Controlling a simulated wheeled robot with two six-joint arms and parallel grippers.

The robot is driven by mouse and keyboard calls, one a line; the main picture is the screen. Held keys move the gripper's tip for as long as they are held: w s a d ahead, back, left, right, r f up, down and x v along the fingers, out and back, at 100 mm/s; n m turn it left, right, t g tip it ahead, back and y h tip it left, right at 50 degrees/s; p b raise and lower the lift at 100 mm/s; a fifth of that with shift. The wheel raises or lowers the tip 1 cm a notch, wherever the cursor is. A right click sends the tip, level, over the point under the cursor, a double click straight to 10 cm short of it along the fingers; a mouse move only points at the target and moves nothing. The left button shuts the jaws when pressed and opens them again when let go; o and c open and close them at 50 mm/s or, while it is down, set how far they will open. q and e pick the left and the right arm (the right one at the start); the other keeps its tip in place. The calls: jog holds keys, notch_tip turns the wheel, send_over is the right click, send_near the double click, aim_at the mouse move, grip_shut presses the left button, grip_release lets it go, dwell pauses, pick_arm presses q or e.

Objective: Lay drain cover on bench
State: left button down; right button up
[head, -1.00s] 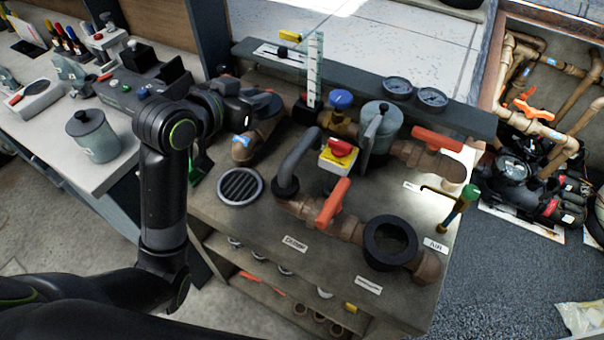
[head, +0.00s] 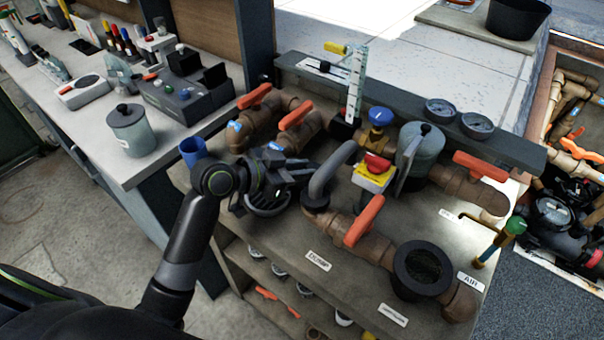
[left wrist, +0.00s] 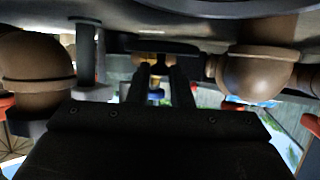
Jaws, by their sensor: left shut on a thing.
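The drain cover (head: 265,207) is a dark round slatted grille near the left edge of the pipe stand's deck (head: 275,235). My left gripper (head: 285,183) is over it and shut on it, hiding most of the grille; a part shows below the fingers. I cannot tell whether the cover is clear of the deck. In the left wrist view, my two dark fingers (left wrist: 167,85) point ahead, with a dark flat bar beyond them that I cannot identify. The bench (head: 92,122) is the pale worktop at left. My right gripper is not in view.
A lidded grey jar (head: 132,130) and a control box (head: 187,95) stand on the bench. A blue cup (head: 193,150) is near the stand's left corner. A grey bent pipe (head: 330,172) and orange-handled valves (head: 365,220) crowd the gripper's right side. The bench's front strip is bare.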

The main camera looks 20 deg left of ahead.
pick_arm(q)
jog(key=shift+f, duration=0.85)
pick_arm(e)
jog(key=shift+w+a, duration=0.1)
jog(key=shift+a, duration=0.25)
pick_arm(q)
jog(key=shift+s+f+b, duration=0.15)
jog(key=shift+f+b, duration=0.4)
jog(key=shift+f, duration=0.05)
jog(key=c, duration=1.3)
grip_release()
jog(key=shift+f, duration=0.2)
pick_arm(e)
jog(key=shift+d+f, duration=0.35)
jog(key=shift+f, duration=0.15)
pick_arm(q)
jog(key=shift+r, duration=0.1)
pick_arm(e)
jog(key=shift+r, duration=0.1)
pick_arm(q)
jog(key=shift+a+r+p, duration=0.1)
jog(key=shift+r+p, duration=0.5)
jog(key=shift+p, duration=0.05)
jog(key=b+v, duration=0.1)
jog(key=v, duration=0.9)
jog(key=shift+r, duration=0.15)
jog(key=shift+v, duration=0.85)
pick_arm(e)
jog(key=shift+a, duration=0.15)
